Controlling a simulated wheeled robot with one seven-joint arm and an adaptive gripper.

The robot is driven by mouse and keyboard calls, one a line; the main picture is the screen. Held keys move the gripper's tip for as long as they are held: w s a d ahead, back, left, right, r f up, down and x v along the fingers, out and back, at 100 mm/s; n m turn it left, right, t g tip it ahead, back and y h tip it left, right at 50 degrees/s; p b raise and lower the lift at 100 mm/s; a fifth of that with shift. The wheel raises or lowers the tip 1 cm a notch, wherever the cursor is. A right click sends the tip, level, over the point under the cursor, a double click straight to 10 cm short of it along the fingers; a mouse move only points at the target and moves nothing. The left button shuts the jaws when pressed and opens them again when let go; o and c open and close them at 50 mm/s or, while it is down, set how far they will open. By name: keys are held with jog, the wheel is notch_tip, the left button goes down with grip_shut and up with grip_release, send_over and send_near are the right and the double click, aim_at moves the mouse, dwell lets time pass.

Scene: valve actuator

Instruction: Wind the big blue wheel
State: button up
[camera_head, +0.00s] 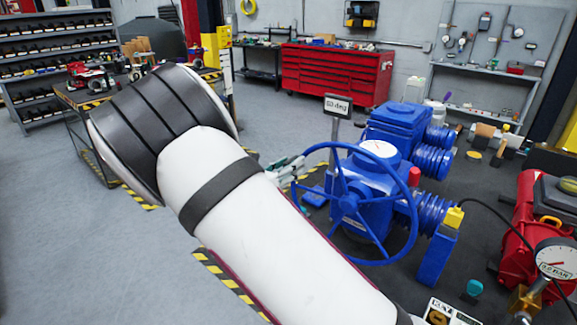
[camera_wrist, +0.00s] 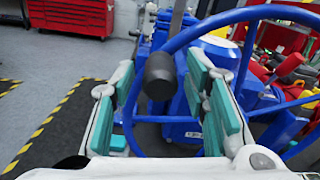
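The big blue wheel (camera_head: 350,203) has a round rim and spokes and stands upright on the front of a blue valve actuator (camera_head: 395,120). In the wrist view its rim (camera_wrist: 262,14) curves past the fingers. A dark cylindrical knob (camera_wrist: 160,78) shows in front of the rim, between my fingers. My gripper (camera_wrist: 162,72) is open, with teal pads on both sides of the knob and visible gaps to each. In the head view my gripper (camera_head: 285,168) is at the wheel's upper left rim, partly hidden by my arm. The knob cannot be made out there.
A white dial (camera_head: 377,149) tops the actuator, with a small sign (camera_head: 338,104) behind it. A red case (camera_head: 530,225) and a pressure gauge (camera_head: 556,258) stand at right. A red tool cabinet (camera_head: 335,75) is behind. The grey floor at left is open.

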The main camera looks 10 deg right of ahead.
grip_shut()
jog(key=shift+w+a+f+n+b, duration=0.3)
jog(key=shift+w+f+n+b, duration=0.15)
jog(key=shift+f, duration=0.25)
jog(key=f+n+b, duration=0.2)
jog(key=f+n, duration=0.2)
jog(key=f, duration=0.3)
jog(key=s+f+n+b, duration=0.1)
jog(key=f+n+b, duration=0.1)
jog(key=f+n, duration=0.3)
jog(key=d+f+n+b, duration=0.1)
jog(key=f+n+b, duration=0.2)
jog(key=f, duration=0.6)
jog(key=shift+s+n, duration=0.3)
jog(key=shift+n, duration=0.65)
jog(key=shift+s+d+f+n+b, duration=0.3)
jog(key=shift+s+d+f+n, duration=0.1)
jog(key=shift+s+f+n, duration=0.4)
jog(key=shift+w+f, duration=0.1)
